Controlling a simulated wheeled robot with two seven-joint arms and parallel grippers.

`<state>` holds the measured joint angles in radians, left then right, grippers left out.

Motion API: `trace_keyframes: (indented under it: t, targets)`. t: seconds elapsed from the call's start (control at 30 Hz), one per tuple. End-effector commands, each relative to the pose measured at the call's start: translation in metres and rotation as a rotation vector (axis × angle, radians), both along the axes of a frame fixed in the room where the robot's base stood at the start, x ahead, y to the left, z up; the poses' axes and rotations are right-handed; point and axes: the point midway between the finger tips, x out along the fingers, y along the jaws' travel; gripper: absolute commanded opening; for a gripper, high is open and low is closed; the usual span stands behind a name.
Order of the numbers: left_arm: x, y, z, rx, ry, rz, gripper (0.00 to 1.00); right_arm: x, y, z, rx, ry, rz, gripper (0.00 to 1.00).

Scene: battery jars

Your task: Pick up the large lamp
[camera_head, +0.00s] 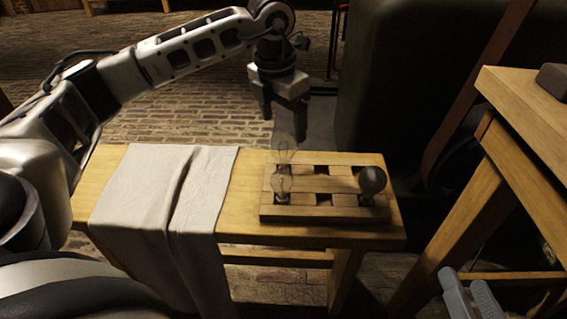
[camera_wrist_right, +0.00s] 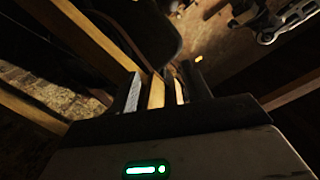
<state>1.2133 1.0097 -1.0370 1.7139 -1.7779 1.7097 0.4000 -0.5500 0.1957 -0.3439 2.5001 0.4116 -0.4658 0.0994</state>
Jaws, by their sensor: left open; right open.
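A wooden rack (camera_head: 312,213) with square slots sits on the bench and holds three lamps. A clear bulb (camera_head: 284,152) stands in the back left slot and looks the tallest. Another clear bulb (camera_head: 281,184) stands in the front left slot. A dark round bulb (camera_head: 372,180) is at the front right. I cannot tell surely which is the large lamp. My left gripper (camera_head: 284,114) is open and empty, pointing down just above the back clear bulb. My right gripper (camera_head: 470,287) is open and empty at the bottom right, away from the rack; its fingers (camera_wrist_right: 162,90) show in the right wrist view.
A pale cloth (camera_head: 150,190) drapes over the left of the wooden bench (camera_head: 385,220). A second wooden table (camera_head: 530,115) with a dark object (camera_head: 553,80) stands at the right. A large dark bulk (camera_head: 420,70) stands behind the bench. The other rack slots look empty.

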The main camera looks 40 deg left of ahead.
Motion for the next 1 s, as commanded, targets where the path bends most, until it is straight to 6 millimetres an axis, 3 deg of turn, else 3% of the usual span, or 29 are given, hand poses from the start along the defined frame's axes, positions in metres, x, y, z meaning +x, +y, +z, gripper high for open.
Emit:
trace_keyframes:
  t: [0.2,0.47,0.77,0.97,1.0]
  targets:
    - [0.002,0.000,-0.019,0.000,0.000,0.000,0.80,0.001,0.000,0.000,0.012,-0.033,-0.004,0.48]
    - [0.007,0.001,-0.053,-0.001,0.001,-0.001,0.80,0.019,-0.006,0.036,-0.066,-0.336,-0.036,0.48]
    - [0.008,0.001,-0.057,-0.001,-0.001,-0.001,0.80,0.020,-0.007,0.043,-0.081,-0.383,-0.044,0.48]
    - [0.008,0.001,-0.056,-0.001,-0.001,-0.001,0.30,0.020,-0.007,0.043,-0.081,-0.381,-0.045,0.48]
    - [0.008,0.001,-0.056,-0.001,-0.001,-0.001,0.27,0.020,-0.007,0.043,-0.081,-0.380,-0.044,0.48]
